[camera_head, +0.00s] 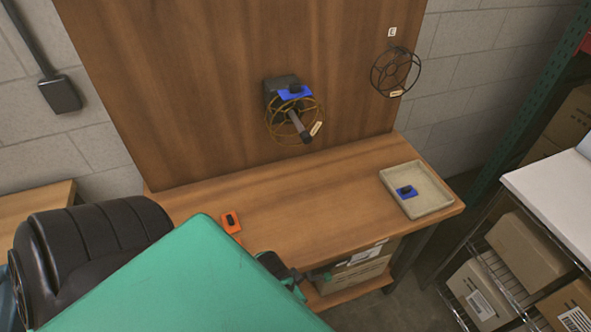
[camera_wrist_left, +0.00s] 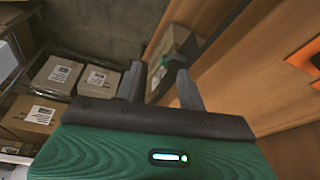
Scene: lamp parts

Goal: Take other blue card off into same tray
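One blue card (camera_head: 296,93) with a dark block on it sits at the dark wall mount on the upright wooden panel, just above a yellow-brown wire ring. Another blue card (camera_head: 407,191) with a dark block lies in the shallow beige tray (camera_head: 441,204) on the right of the bench. My left gripper (camera_head: 299,279) is low at the bench's front edge, well away from both blue cards. In the left wrist view its two fingers (camera_wrist_left: 158,72) are apart with no card between them. My right gripper is not in view.
An orange card (camera_head: 231,222) lies on the wooden bench (camera_head: 310,195) near my left arm. A black wire ring (camera_head: 395,72) hangs on the panel at right. Cartons (camera_head: 350,272) stand under the bench. The bench between orange card and tray is clear.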

